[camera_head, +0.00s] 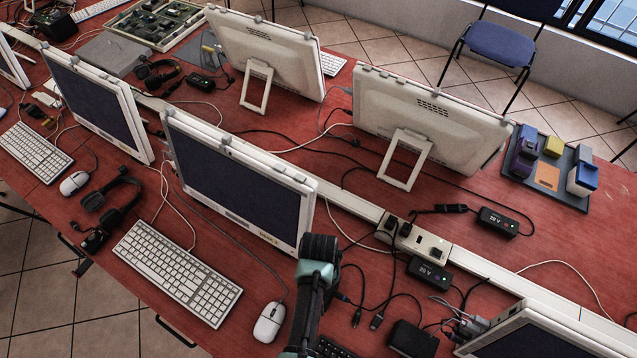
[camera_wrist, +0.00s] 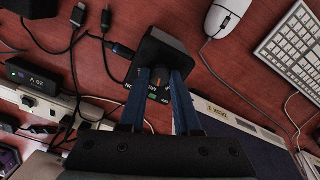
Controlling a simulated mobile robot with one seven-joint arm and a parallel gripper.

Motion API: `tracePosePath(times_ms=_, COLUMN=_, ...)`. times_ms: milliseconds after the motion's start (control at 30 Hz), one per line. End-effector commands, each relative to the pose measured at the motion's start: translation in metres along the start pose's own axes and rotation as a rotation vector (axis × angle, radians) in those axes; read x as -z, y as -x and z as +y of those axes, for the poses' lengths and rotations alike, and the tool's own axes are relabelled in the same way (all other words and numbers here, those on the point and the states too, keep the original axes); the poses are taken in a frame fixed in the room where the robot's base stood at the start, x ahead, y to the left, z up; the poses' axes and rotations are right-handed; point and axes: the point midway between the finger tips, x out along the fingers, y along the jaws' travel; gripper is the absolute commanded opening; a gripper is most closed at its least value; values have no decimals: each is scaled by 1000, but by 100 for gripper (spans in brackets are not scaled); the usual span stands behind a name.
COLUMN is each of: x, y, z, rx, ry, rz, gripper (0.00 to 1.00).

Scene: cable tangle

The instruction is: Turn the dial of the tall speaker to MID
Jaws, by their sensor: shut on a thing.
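The speaker (camera_wrist: 166,48) is a dark box in the upper middle of the wrist view, standing on the red desk. My gripper (camera_wrist: 160,80) reaches its face with two blue fingers, one on each side of the small dial (camera_wrist: 159,73), and is shut on it. A small orange mark shows between the fingertips. Pale letters show beside the fingers, partly covered, so I cannot read the dial's setting. In the head view my arm stands at the lower middle and hides the speaker and the fingertips.
A white mouse (camera_head: 270,321) and keyboard (camera_head: 177,272) lie left of my arm. A monitor (camera_head: 240,190) stands close behind it. Loose cables, a power strip (camera_head: 412,238) and black adapters (camera_head: 429,275) crowd the right side.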

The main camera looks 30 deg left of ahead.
Motion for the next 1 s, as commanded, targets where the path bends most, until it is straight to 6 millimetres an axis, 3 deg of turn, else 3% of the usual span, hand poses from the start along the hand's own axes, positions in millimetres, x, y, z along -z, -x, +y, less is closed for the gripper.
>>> tracePosePath(times_ms=400, x=0, y=0, z=0, rx=0, ry=-218, rz=1, gripper=0)
tracePosePath(times_ms=1000, x=1, y=0, z=0, rx=0, ry=-257, rz=2, gripper=0)
